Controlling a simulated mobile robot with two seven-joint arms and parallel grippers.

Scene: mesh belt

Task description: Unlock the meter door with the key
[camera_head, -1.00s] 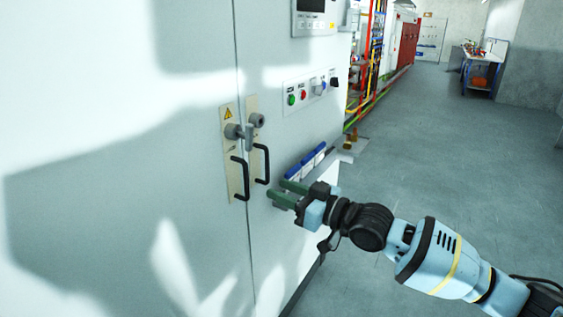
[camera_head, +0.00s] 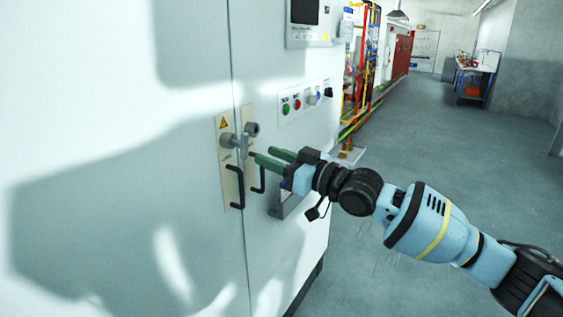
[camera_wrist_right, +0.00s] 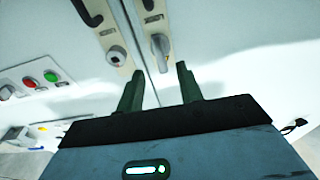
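Two tall white cabinet doors meet at a vertical seam. The left door (camera_head: 130,200) has a beige plate (camera_head: 223,123) with a warning triangle, a grey lock with a lever-like piece (camera_head: 243,143), and a black handle (camera_head: 236,187). The other door (camera_head: 300,200) has its own plate, a round grey lock (camera_head: 252,130) and a handle partly behind my fingers. My right gripper (camera_head: 264,155) is just right of the locks, its green fingers apart and nothing visible between them. In the right wrist view, the fingers (camera_wrist_right: 159,88) point towards both locks. I cannot make out a separate key.
Coloured buttons (camera_head: 298,103) and a display panel (camera_head: 308,22) are on the cabinet above my right gripper. A bracket-like ledge (camera_head: 288,203) lies below it. Pipes and red cabinets (camera_head: 400,55) stand further back. Open grey floor (camera_head: 440,130) extends to the right.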

